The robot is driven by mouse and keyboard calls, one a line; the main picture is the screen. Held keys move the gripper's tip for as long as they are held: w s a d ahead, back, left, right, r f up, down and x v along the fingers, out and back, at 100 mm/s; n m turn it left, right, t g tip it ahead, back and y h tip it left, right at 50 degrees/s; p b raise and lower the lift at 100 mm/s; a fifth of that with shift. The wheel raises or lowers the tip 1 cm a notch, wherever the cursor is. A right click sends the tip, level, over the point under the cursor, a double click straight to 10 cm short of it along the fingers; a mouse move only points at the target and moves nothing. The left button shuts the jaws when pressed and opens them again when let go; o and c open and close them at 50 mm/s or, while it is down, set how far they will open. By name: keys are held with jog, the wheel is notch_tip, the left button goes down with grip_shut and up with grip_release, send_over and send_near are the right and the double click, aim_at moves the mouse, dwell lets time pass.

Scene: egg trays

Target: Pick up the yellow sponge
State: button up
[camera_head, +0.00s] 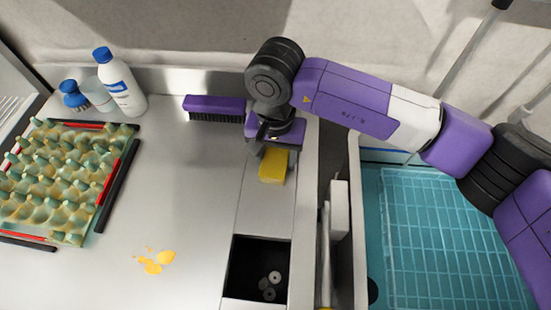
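The yellow sponge (273,166) lies at the right side of the metal counter, on the strip behind a dark square opening. My gripper (273,148) points down right over the sponge, and its fingers reach its far end. The far part of the sponge is hidden under my gripper. I cannot tell whether the fingers are around it, touching it or just above it.
A purple brush (214,108) lies just left of my gripper. A white bottle (121,84) and an egg tray (50,184) are at the left. A yellow spill (156,262) lies in front. The dark opening (258,254) holds small round pieces. A blue basin with a rack (440,240) is at the right.

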aim_at(276, 157)
jog(key=c, duration=0.5)
jog(key=shift+o, duration=0.2)
notch_tip(276, 157, up, 10)
jog(key=shift+b, duration=0.9)
jog(key=o, duration=0.6)
jog(key=shift+c, duration=0.2)
jog(key=c, duration=0.4)
